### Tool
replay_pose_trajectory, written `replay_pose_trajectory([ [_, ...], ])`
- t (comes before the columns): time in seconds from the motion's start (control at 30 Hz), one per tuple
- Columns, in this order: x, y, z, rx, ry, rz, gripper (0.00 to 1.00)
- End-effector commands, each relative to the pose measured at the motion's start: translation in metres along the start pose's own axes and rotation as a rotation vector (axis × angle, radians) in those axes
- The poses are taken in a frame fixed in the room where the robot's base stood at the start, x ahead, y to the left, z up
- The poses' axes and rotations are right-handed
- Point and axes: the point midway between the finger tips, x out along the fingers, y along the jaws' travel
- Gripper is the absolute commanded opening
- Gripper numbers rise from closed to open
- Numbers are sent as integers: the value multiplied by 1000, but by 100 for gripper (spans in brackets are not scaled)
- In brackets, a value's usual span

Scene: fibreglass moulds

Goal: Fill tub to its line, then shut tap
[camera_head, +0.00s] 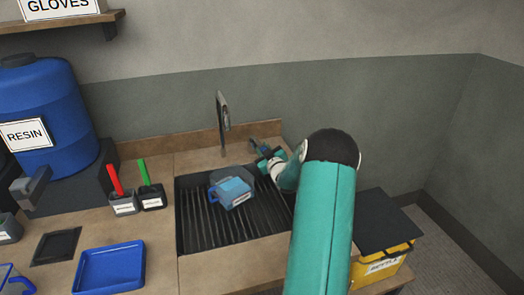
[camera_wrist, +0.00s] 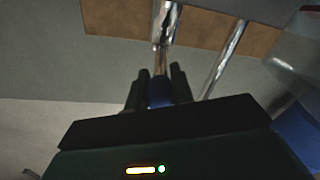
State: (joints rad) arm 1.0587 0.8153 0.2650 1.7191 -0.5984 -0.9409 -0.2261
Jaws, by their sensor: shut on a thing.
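A blue tub with a side handle and a white label (camera_head: 235,192) stands on the black ribbed grate of the sink (camera_head: 212,232). Its fill line and water level cannot be made out. The tall thin tap spout (camera_head: 222,112) rises behind the tub. My gripper (camera_head: 264,160) is at the back right of the sink, right of the tub, by the tap's handle. In the wrist view my gripper (camera_wrist: 157,82) is shut on the blue tap handle (camera_wrist: 159,94), which joins a chrome stem (camera_wrist: 165,30). Whether water runs is unclear.
A blue resin drum (camera_head: 45,100) stands at the left. Two small pots with a red and a green handle (camera_head: 137,202) stand left of the sink. A blue tray (camera_head: 110,268) lies at front left. A yellow bin (camera_head: 380,266) stands right of my arm.

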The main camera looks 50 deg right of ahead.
Motion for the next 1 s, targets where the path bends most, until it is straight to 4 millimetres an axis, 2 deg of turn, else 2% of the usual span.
replay_pose_trajectory([
  [0.13,0,-1,0,0,-2,-1,0],
  [0.17,0,-1,0,0,-2,-1,27],
  [0.27,0,-1,0,0,-2,-1,45],
  [0.53,0,0,0,0,-2,0,45],
  [0.67,-8,0,0,-1,-2,1,45],
  [0.77,-22,0,0,0,-3,1,45],
  [1.0,-74,0,0,0,-3,1,45],
])
